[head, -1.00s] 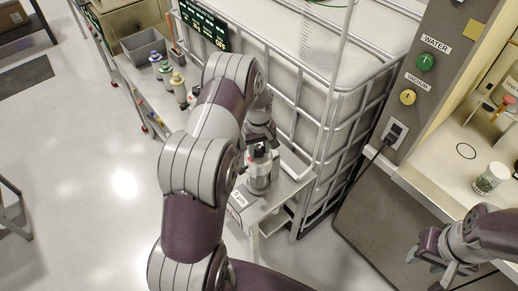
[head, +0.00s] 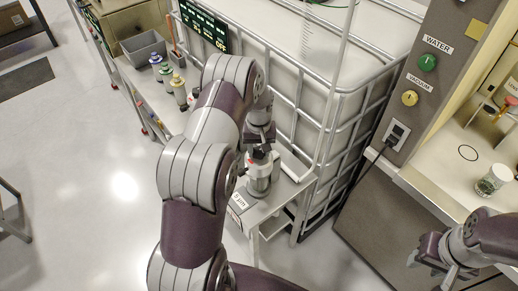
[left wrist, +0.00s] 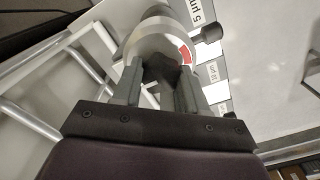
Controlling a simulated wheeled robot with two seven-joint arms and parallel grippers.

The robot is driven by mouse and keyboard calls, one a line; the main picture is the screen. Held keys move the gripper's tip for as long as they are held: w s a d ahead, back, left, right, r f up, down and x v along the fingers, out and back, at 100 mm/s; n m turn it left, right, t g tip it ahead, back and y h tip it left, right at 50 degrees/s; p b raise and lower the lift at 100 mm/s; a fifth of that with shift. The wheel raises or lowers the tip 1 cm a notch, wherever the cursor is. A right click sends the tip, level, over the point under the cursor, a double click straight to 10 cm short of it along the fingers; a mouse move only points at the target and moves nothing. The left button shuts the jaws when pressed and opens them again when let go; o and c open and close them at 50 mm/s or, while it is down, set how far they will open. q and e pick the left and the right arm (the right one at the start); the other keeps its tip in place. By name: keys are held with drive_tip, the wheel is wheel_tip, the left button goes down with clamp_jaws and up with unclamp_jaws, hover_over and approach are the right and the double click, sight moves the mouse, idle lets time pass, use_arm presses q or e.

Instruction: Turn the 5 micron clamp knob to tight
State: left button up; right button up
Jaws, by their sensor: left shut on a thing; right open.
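The filter housing (head: 259,180) stands on a small white stand in the middle of the head view. In the left wrist view its pale round top (left wrist: 150,42) carries a red mark, and a "5 µm" label (left wrist: 200,12) shows beside it. My left gripper (left wrist: 158,80) is shut on the dark clamp knob (left wrist: 160,66), with one finger on each side of it. In the head view my left gripper (head: 260,146) is above the housing, and my own arm hides part of the area. My right gripper (head: 432,264) is open and empty at the lower right.
A large white tank in a metal cage (head: 300,60) stands close behind the stand. A control panel and a jar (head: 492,180) are at right.

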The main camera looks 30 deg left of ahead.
sight(259, 150)
use_arm(q)
drive_tip(key=o, duration=0.9)
drive_tip(key=shift+w+a+r, duration=0.1)
drive_tip(key=shift+w+r, duration=0.15)
drive_tip(key=shift+o, duration=0.8)
drive_tip(key=shift+s+f, duration=0.1)
drive_tip(key=shift+f, duration=0.05)
wheel_tip(259, 150, up, 13)
drive_tip(key=b, duration=0.2)
drive_tip(key=shift+f, duration=0.15)
